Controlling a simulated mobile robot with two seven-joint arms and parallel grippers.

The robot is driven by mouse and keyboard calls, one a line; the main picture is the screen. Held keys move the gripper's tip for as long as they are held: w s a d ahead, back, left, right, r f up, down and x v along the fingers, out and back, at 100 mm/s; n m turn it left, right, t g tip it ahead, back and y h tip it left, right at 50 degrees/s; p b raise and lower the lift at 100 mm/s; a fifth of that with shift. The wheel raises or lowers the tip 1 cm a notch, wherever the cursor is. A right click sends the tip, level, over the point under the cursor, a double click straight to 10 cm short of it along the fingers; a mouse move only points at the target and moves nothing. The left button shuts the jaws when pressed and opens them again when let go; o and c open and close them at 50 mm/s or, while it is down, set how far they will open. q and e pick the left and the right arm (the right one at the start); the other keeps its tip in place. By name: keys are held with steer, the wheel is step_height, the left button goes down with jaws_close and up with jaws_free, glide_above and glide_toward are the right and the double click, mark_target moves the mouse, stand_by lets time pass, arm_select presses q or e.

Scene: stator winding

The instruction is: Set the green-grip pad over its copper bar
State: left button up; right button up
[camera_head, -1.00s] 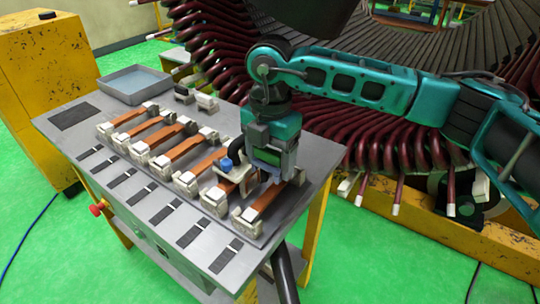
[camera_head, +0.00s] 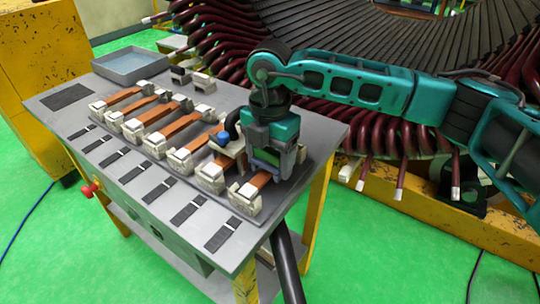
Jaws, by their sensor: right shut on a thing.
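Several copper bars lie in a row on the grey workbench (camera_head: 232,262), each held at its ends by pale blocks. My right gripper (camera_head: 275,168) is over the far part of the nearest copper bar (camera_head: 250,188), at the right end of the row. It is shut with something green (camera_head: 265,155) between its jaws, apparently the green-grip pad, which is mostly hidden. I cannot tell whether the pad touches the bar. A blue grip (camera_head: 223,137) stands just left of my gripper, over the neighbouring bar. My left gripper is out of view.
A grey tray (camera_head: 130,66) stands at the back left of the bench. Dark strips (camera_head: 220,236) line its front edge. The large stator with dark red coil ends (camera_head: 415,148) rises close behind my right arm. A yellow cabinet (camera_head: 45,60) stands at the left.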

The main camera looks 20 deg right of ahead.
steer(key=o, duration=1.2)
steer(key=shift+c, duration=0.2)
